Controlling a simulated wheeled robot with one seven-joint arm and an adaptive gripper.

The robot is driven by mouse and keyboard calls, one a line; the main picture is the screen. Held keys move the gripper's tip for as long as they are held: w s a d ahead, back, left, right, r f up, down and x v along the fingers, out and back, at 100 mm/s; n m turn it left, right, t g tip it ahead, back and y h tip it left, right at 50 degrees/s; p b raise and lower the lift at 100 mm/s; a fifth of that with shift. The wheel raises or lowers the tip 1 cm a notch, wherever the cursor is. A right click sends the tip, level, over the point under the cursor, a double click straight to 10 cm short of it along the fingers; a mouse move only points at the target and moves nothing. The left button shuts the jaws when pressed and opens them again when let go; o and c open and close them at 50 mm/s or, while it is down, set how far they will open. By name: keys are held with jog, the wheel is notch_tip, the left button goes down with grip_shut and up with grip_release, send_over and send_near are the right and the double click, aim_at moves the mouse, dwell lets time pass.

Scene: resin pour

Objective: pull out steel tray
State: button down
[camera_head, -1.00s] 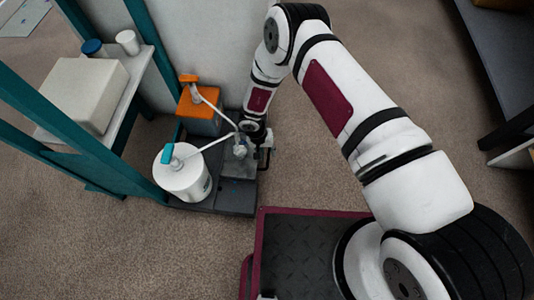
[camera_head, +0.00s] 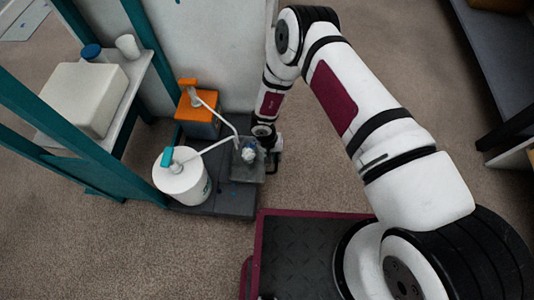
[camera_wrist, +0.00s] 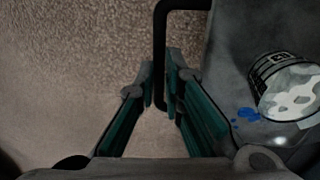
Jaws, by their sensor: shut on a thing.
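The steel tray (camera_head: 249,175) is a grey tray at the right end of a dark low base, under the pump spouts. It also shows along the right of the wrist view (camera_wrist: 232,50). A dark bar handle (camera_wrist: 160,45) stands off its side. My gripper (camera_wrist: 160,73) is shut on this handle, one finger on each side; in the head view my gripper (camera_head: 268,142) is partly hidden at the tray's right edge. A small cup with printed marks (camera_wrist: 288,84) is on the tray, with blue spots beside it.
A white tub with a teal pump (camera_head: 181,184) and an orange container with an orange pump (camera_head: 198,124) stand left of the tray on the dark base (camera_head: 225,205). Teal rack posts and a shelf are at left. The carpet (camera_head: 330,170) right of the tray is clear.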

jog(key=d, duration=0.9)
jog(key=shift+d+p, duration=0.3)
jog(key=shift+p, duration=0.15)
jog(key=c, duration=1.7)
grip_release()
jog(key=shift+s, duration=0.1)
jog(key=v, duration=1.2)
